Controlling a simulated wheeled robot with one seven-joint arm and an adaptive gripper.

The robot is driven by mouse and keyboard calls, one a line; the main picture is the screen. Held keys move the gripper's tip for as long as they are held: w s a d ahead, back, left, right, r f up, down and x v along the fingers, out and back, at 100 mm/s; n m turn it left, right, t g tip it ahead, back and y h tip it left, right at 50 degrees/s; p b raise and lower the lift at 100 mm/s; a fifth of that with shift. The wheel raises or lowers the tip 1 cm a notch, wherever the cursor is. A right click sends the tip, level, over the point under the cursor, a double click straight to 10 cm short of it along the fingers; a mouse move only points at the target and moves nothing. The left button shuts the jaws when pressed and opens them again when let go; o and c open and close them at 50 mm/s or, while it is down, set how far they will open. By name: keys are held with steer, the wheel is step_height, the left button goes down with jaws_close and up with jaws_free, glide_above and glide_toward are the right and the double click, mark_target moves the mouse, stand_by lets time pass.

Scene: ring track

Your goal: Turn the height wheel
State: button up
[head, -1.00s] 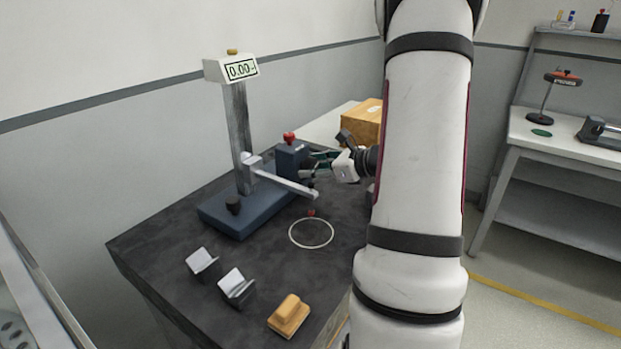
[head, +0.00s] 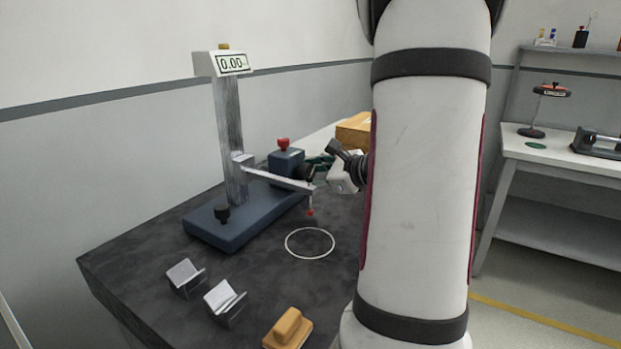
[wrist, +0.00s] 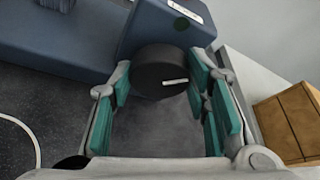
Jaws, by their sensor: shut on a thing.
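The height gauge has a blue base (head: 232,226), a grey column (head: 229,135), a 0.00 display (head: 233,64) and a horizontal arm (head: 278,179) ending in a red-tipped probe (head: 311,211). The height wheel (wrist: 161,80) is a black knob with a white mark, on the side of the blue block (wrist: 150,30). It is partly hidden in the head view (head: 306,172). My gripper (wrist: 160,74) is shut on the wheel, with a teal pad on each side. In the head view my gripper (head: 322,168) is at the block's right side, partly hidden.
Two metal V-blocks (head: 226,303) and a yellow-orange block (head: 288,328) sit at the table's front. A white ring (head: 310,243) is marked below the probe. A cardboard box (head: 354,132) stands behind my gripper. Another bench (head: 560,155) is at right.

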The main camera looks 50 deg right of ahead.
steer(key=o, duration=1.2)
steer(key=shift+c, duration=0.2)
steer(key=v, duration=1.2)
